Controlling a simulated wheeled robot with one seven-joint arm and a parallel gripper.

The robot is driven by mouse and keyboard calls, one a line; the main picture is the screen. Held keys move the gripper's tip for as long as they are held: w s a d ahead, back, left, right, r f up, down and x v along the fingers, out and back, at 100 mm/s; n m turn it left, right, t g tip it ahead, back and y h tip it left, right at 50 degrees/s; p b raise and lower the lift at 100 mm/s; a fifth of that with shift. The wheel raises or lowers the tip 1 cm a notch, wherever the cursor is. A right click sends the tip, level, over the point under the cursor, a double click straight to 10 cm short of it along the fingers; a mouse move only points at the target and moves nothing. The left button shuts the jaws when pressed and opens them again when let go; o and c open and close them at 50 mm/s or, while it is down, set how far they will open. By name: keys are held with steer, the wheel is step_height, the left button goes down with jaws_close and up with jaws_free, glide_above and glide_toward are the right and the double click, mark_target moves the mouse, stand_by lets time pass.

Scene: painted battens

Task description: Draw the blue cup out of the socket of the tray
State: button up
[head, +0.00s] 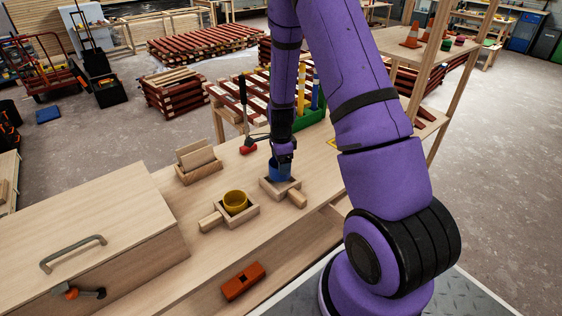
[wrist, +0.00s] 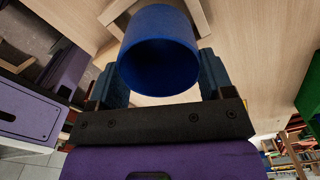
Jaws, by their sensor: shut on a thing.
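The blue cup (head: 279,170) is upright at the small wooden tray (head: 267,186), which has a square socket and a stub handle at its right front. The cup's lower part is at the socket; I cannot tell whether its base is still inside or just above. My gripper (head: 282,158) points down and is shut on the cup. In the wrist view the blue cup (wrist: 160,55) shows its open mouth between the two fingers of my gripper (wrist: 162,72), with pale wooden tray walls (wrist: 118,12) partly hidden behind it.
A yellow cup (head: 235,199) sits in a similar wooden tray (head: 236,222) close by at the left. A wooden rack (head: 198,162), a red-headed hammer (head: 247,149) and a green bin (head: 312,116) stand behind. An orange block (head: 243,281) is in front. A large wooden box (head: 90,235) fills the left.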

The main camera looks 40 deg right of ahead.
steer(key=shift+r, duration=0.1)
steer(key=shift+r, duration=1.4)
